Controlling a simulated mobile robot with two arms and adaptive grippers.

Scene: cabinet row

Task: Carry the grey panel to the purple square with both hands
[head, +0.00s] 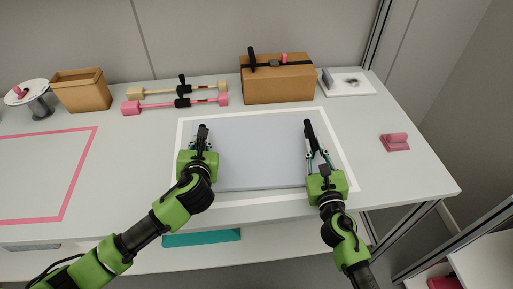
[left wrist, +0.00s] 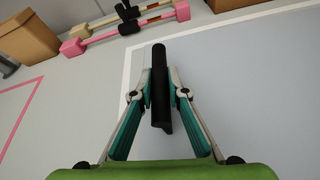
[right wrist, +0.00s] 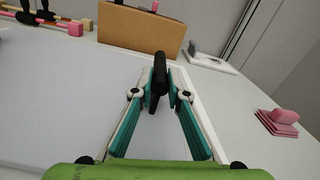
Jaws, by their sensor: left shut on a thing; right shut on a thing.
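The grey panel (head: 250,150) is a flat light-grey slab within a white outline (head: 345,175) on the table. It has a black handle at its left and right sides. My left gripper (head: 202,143) is shut on the left handle (left wrist: 160,90). My right gripper (head: 315,148) is shut on the right handle (right wrist: 160,82). The panel looks level; I cannot tell whether it touches the table. The only coloured square I see is a pink outline (head: 78,168) at the left, cut by the head view's edge and empty where visible. It also shows in the left wrist view (left wrist: 22,120).
Behind the panel stand a brown box (head: 278,84) with a black strap, and cream (head: 158,91) and pink (head: 150,106) bars. A pink block (head: 395,142) and a white plate (head: 350,86) lie right.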

